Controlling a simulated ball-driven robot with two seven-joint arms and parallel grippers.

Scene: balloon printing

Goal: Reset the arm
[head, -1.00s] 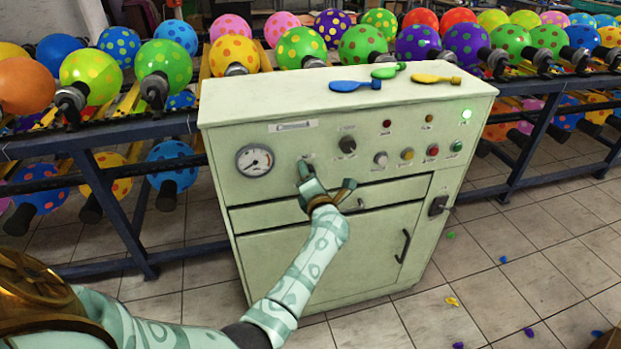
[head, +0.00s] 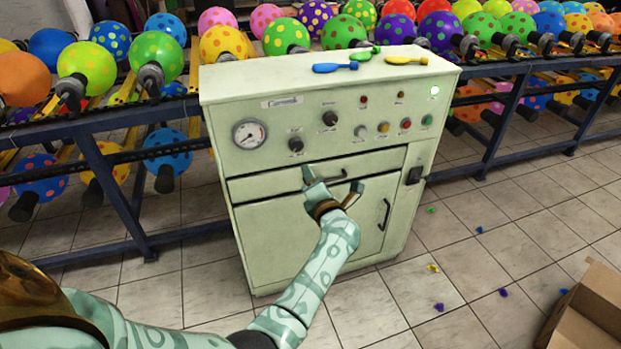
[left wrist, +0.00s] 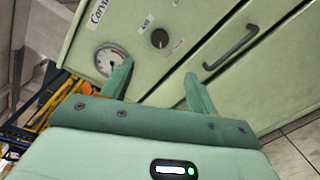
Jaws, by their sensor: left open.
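My left gripper (head: 333,188) is open and empty in front of the pale green control cabinet (head: 310,225), at the height of its drawer. The left wrist view shows its two fingers (left wrist: 155,85) spread apart, with the cabinet's gauge (left wrist: 111,60), a black knob (left wrist: 159,38) and the drawer handle (left wrist: 231,47) beyond them. I cannot tell from the head view how far the fingertips are from the cabinet face. The drawer (head: 270,184) looks shut. My right gripper is not in view.
Blue, green and yellow flat balloons (head: 335,67) lie on the cabinet top. Racks of dotted balloons (head: 157,57) stand behind and beside it. A cardboard box (head: 590,325) stands at lower right. Small coloured scraps lie on the otherwise open tiled floor (head: 520,240).

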